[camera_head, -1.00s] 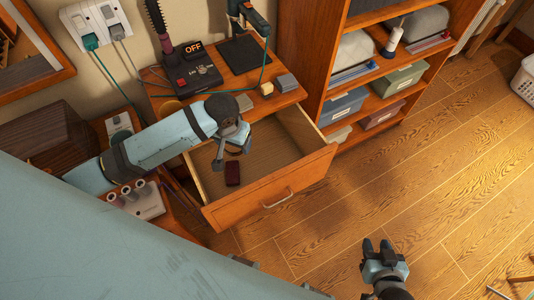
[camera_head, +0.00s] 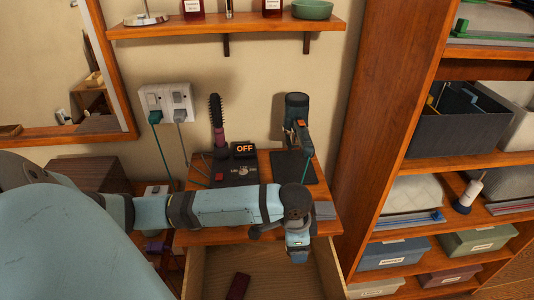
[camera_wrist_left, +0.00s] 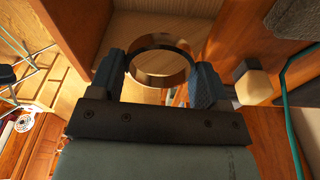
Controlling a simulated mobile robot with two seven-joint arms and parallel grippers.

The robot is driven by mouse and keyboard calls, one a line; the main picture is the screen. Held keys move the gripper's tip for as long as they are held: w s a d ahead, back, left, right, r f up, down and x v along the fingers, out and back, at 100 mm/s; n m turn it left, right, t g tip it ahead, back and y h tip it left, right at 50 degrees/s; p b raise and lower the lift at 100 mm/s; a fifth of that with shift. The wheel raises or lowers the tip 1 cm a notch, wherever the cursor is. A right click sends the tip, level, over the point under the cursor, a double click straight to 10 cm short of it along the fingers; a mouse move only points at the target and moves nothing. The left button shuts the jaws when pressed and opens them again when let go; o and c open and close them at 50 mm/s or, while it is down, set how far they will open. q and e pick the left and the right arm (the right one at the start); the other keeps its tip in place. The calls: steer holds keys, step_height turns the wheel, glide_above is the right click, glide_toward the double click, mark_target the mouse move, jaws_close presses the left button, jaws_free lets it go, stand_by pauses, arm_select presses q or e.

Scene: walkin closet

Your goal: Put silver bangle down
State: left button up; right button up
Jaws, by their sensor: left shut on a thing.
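The bangle (camera_wrist_left: 160,80) shows in the left wrist view as a shiny ring, its metal reflecting the brown wood. My left gripper (camera_wrist_left: 161,66) is shut on it, with one finger against each side of the ring. In the head view my left gripper (camera_head: 298,256) hangs over the right part of the open drawer (camera_head: 205,262). I cannot make out the bangle in the head view, where the hand hides it. My right gripper is not in view.
A dark red case (camera_head: 238,287) lies in the drawer. The desk top above holds a control box (camera_head: 236,172), a round brush (camera_head: 217,125), a dryer-like tool (camera_head: 297,120) on a dark mat and grey blocks (camera_head: 323,210). A tall shelf unit (camera_head: 385,130) stands at the right.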

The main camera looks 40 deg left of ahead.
arm_select(q)
steer(key=f, duration=0.1)
glide_above(291, 294)
step_height(291, 294, down, 22)
steer(key=shift+s+a+f+b, duration=0.1)
steer(key=shift+s+f+b, duration=0.1)
steer(key=shift+b, duration=0.2)
step_height(291, 294, down, 4)
steer(key=shift+r, duration=0.2)
steer(key=shift+f, duration=0.4)
steer(key=o, duration=0.9)
steer(key=shift+f, duration=0.1)
step_height(291, 294, up, 12)
steer(key=a, duration=0.1)
steer(key=shift+s+p, duration=0.3)
steer(key=shift+s, duration=0.15)
